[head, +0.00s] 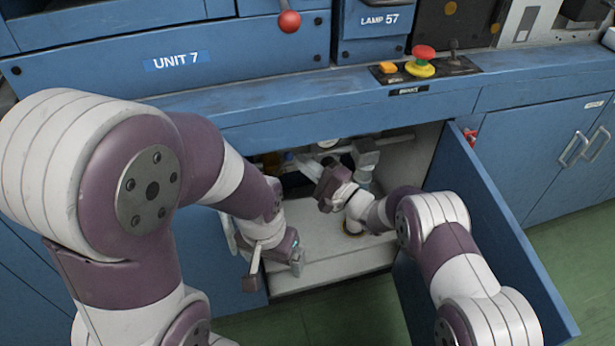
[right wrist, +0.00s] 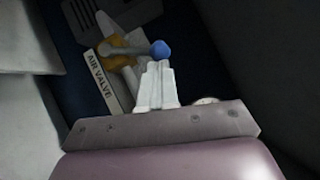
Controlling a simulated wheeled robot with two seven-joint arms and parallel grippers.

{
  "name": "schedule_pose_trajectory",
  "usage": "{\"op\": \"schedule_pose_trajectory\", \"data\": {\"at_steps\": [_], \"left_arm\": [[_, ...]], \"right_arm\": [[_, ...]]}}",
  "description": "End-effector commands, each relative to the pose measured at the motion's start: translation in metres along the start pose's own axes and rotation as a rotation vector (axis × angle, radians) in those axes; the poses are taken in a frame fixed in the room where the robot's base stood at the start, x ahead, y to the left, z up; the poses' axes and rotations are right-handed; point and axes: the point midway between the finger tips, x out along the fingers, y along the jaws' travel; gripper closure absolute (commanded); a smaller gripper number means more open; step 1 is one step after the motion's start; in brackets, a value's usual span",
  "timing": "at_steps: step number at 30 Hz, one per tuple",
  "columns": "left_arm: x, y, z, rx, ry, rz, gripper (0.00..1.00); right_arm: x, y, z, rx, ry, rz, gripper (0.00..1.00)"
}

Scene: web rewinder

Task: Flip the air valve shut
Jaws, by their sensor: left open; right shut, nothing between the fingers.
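The air valve (right wrist: 118,50) shows in the right wrist view as a brass-coloured body with a grey lever ending in a blue knob (right wrist: 160,49). The lever points right across the picture. A white label reading AIR VALVE (right wrist: 100,82) is beside it. My right gripper (right wrist: 158,66) is shut and empty, its fingertips just short of the blue knob; I cannot tell whether they touch it. In the head view my right gripper (head: 308,165) reaches into the open cabinet, where the valve is hard to make out. My left gripper (head: 276,262) is open and empty at the cabinet's front.
The open blue cabinet door (head: 500,235) stands right of my right arm. Grey pipework (head: 365,160) is inside the cabinet, close to my right gripper. The pale cabinet floor (head: 335,262) is mostly clear.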

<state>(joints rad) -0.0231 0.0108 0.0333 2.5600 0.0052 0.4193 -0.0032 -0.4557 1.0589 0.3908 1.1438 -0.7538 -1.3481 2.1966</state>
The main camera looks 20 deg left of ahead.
Motion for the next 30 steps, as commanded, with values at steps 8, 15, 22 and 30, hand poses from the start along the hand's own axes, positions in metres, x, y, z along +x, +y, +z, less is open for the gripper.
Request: {"op": "schedule_pose_trajectory", "data": {"at_steps": [8,15,22,30], "left_arm": [[-0.046,0.000,-0.005,0.000,0.000,0.000,0.08],[-0.065,0.000,-0.008,0.000,0.000,0.000,0.08],[-0.074,0.000,-0.009,0.000,0.000,0.000,0.08],[-0.078,0.000,-0.009,0.000,0.000,0.000,0.08]], "right_arm": [[0.012,-0.018,0.017,-0.198,-0.001,0.146,1.00],[0.019,-0.020,0.026,-0.334,0.000,0.245,1.00],[0.024,-0.019,0.033,-0.348,-0.001,0.255,1.00],[0.026,-0.018,0.035,-0.346,0.000,0.254,1.00]]}}
